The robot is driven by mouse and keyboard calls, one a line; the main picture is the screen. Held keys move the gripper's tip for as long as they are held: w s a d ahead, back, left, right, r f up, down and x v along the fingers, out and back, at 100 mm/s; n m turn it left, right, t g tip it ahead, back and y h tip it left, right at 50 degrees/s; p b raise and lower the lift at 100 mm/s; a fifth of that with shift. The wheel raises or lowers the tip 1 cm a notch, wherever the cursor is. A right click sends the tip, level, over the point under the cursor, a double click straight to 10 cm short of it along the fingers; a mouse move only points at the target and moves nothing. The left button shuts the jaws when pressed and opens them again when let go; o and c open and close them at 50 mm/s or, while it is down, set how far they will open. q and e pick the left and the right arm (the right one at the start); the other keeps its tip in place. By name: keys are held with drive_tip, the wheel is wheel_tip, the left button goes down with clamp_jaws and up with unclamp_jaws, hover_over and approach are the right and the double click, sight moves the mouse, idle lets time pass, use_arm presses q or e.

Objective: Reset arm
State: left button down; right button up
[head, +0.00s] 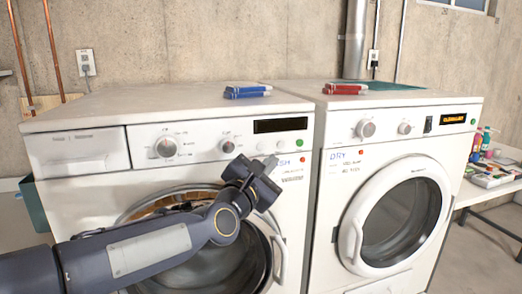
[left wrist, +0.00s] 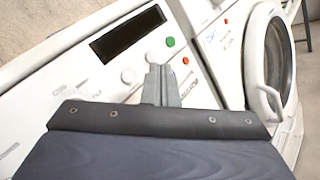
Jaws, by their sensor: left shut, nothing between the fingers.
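My left gripper (head: 268,164) is in front of the left washing machine (head: 80,205), near its control panel, at the lower right of the dark display. Its fingers are together with nothing between them. In the left wrist view the shut fingers (left wrist: 161,84) point toward the panel, close to a white knob and the green (left wrist: 170,41) and red buttons. I cannot tell whether they touch the panel. My left arm crosses in front of the round washer door and hides part of it. My right gripper is not in view.
A dryer (head: 390,200) with a closed round door stands to the right. Blue boxes (head: 247,90) and red boxes (head: 345,88) lie on top of the machines. A table (head: 500,170) with bottles and other items stands at the far right. A concrete wall is behind.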

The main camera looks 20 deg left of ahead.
use_arm(q)
drive_tip(key=s+a+f+m+g+p, duration=0.1)
drive_tip(key=s+f+m+g, duration=0.3)
drive_tip(key=s+f+m, duration=0.4)
drive_tip(key=s+a+f+m+g+p, duration=0.1)
drive_tip(key=s+f+m+g, duration=0.4)
drive_tip(key=s, duration=0.8)
drive_tip(key=s+a+f+m+g+p, duration=0.1)
drive_tip(key=s+f+m+g, duration=0.3)
drive_tip(key=s+f+m, duration=0.7)
drive_tip(key=shift+s+a+m+g, duration=0.3)
drive_tip(key=shift+a+m, duration=0.1)
drive_tip(key=shift+a, duration=0.3)
